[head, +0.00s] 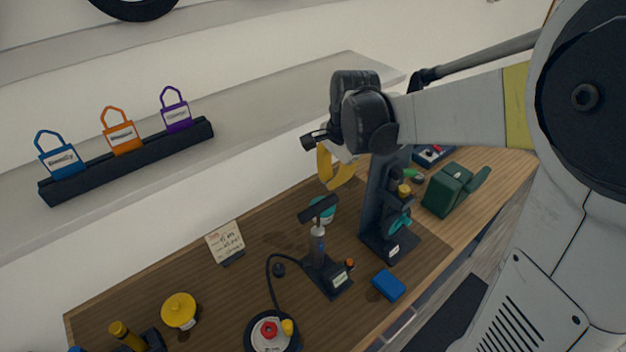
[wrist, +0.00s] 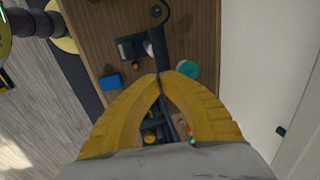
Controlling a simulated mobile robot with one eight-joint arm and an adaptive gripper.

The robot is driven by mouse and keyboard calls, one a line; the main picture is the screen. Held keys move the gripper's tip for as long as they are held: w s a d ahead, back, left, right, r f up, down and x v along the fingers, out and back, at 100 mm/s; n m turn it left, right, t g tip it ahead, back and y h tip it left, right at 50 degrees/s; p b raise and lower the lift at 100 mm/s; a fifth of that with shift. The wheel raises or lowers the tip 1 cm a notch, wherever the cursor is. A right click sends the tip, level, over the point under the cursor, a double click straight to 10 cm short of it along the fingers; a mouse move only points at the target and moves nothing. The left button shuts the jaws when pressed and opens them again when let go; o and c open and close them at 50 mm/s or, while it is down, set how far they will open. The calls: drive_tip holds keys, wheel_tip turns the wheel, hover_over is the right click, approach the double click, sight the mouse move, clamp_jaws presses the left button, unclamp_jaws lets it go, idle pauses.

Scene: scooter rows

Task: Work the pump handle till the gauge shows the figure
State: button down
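The pump (head: 318,245) stands on the workbench, with a black T-shaped handle (head: 318,209), a pale shaft and a dark base. Its black hose runs to a small wheel (head: 250,338) at the front. A note card (head: 226,242) stands behind; its writing is too small to read. I cannot make out a gauge reading. My gripper (head: 334,186) has yellow fingers just above the handle's right end; whether they touch it is unclear. In the wrist view, the fingertips (wrist: 160,77) come together, with the dark handle bar (wrist: 156,48) just beyond them.
A dark stand with a teal part (head: 398,222) rises right of the pump, below my arm. A blue block (head: 388,285), green case (head: 455,190) and yellow round tin (head: 180,311) are on the bench. A shelf (head: 250,125) holding three tagged padlock-shaped items runs along the wall.

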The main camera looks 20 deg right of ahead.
sight(323, 205)
drive_tip(key=f, duration=0.3)
drive_tip(key=w+f, duration=0.1)
drive_tip(key=f, duration=0.5)
drive_tip(key=shift+w+a, duration=0.3)
drive_tip(key=shift+w, duration=0.1)
drive_tip(key=shift+f, duration=0.1)
wheel_tip(323, 205, down, 8)
drive_tip(key=b, duration=0.7)
drive_tip(key=shift+f+b, duration=0.1)
drive_tip(key=shift+b, duration=0.25)
drive_tip(key=shift+s, duration=0.1)
wheel_tip(323, 205, up, 14)
drive_tip(key=s+d+p, duration=0.1)
drive_tip(key=s+p, duration=0.1)
drive_tip(key=p, duration=0.1)
drive_tip(key=shift+s+p, duration=0.2)
drive_tip(key=shift+p, duration=0.15)
idle(0.6)
